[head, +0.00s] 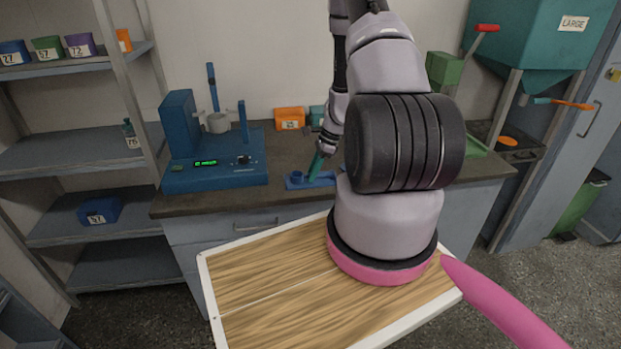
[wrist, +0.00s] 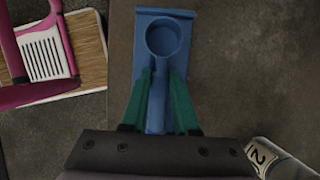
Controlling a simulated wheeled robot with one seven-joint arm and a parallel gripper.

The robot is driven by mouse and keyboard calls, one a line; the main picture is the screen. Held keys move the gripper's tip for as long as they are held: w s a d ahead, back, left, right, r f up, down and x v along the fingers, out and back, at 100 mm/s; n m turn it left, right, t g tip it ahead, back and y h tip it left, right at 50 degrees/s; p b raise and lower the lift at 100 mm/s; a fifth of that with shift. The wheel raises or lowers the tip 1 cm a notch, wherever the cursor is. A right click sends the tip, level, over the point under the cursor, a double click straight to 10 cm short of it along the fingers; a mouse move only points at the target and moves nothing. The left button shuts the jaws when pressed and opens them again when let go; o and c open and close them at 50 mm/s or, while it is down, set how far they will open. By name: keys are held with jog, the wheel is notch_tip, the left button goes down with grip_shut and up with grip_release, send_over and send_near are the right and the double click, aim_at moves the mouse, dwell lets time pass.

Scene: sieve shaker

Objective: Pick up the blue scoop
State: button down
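The blue scoop (head: 297,175) lies on the worktop at a flat blue holder (head: 326,179). In the wrist view the scoop's round cup (wrist: 163,38) is at the top and its handle (wrist: 156,112) runs down toward my gripper, over the blue holder plate (wrist: 185,17). My gripper (wrist: 160,85) has two green fingers, one on each side of the handle. They look open, with narrow gaps beside the handle. In the head view my gripper (head: 315,166) points down at the scoop from above. The handle is mostly hidden there by the fingers.
A blue machine with a green display (head: 212,168) stands left on the worktop. An orange bin (head: 289,118) is at the back. A teal hopper (head: 545,35) stands right. Shelves (head: 70,155) with small bins are at the left. A white numbered item (wrist: 268,157) shows lower right in the wrist view.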

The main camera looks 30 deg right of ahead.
notch_tip(320, 180, up, 10)
dwell(0.7)
